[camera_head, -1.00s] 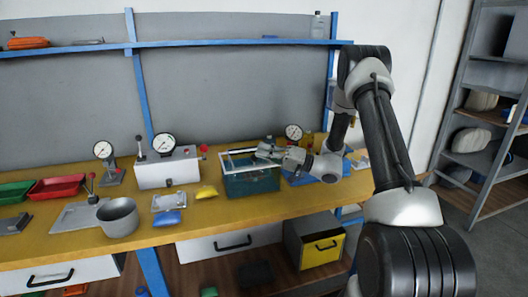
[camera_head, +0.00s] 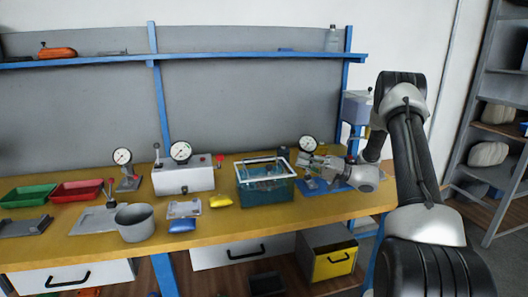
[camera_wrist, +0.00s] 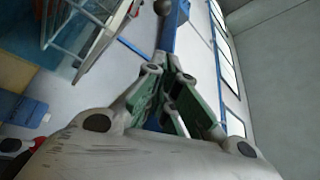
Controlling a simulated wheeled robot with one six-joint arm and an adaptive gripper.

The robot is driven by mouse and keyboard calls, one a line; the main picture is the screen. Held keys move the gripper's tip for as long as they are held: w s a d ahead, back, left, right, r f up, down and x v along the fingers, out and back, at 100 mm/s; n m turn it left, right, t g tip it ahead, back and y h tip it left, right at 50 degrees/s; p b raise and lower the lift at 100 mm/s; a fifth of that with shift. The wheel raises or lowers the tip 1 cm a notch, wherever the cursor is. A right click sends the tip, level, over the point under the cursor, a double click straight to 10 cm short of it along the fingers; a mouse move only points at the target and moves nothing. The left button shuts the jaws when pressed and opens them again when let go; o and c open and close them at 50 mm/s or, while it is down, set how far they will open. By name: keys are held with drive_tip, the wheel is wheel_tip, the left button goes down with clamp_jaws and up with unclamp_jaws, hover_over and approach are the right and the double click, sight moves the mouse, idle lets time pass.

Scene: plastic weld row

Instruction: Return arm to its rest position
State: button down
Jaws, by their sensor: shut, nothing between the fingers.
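My gripper (camera_head: 308,162) is in the head view over the right part of the yellow workbench, just right of the teal basket (camera_head: 266,190) and in front of a dial gauge. In the wrist view my gripper (camera_wrist: 172,72) has its green-padded fingers together with nothing between them. My arm reaches in from the right, bent at the elbow. The basket has a white rim and handle, and stands apart from the fingers as far as the head view shows.
A dial gauge (camera_head: 308,144) stands close behind my gripper. A white gauge box (camera_head: 182,178), a grey pot (camera_head: 134,222), a yellow pouch (camera_head: 221,201) and a red tray (camera_head: 77,191) are further left. A blue shelf (camera_head: 240,54) runs above the bench. A rack (camera_head: 500,130) stands at far right.

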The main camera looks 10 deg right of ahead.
drive_tip(key=s+a+r+n+g+h, duration=0.1)
drive_tip(key=s+a+r+g+h, duration=0.4)
drive_tip(key=s, duration=0.5)
drive_tip(key=s+a+r+g+h, duration=0.35)
drive_tip(key=s+a+r, duration=0.2)
drive_tip(key=s, duration=0.55)
drive_tip(key=s+d+r+t+h, duration=0.2)
drive_tip(key=s+d+h, duration=0.3)
drive_tip(key=s, duration=0.3)
drive_tip(key=s+d+r+m+t+h, duration=0.1)
drive_tip(key=s+d+r+t+h, duration=0.1)
drive_tip(key=s+d+h, duration=0.3)
drive_tip(key=shift+s+d, duration=0.75)
drive_tip(key=shift+s, duration=1.15)
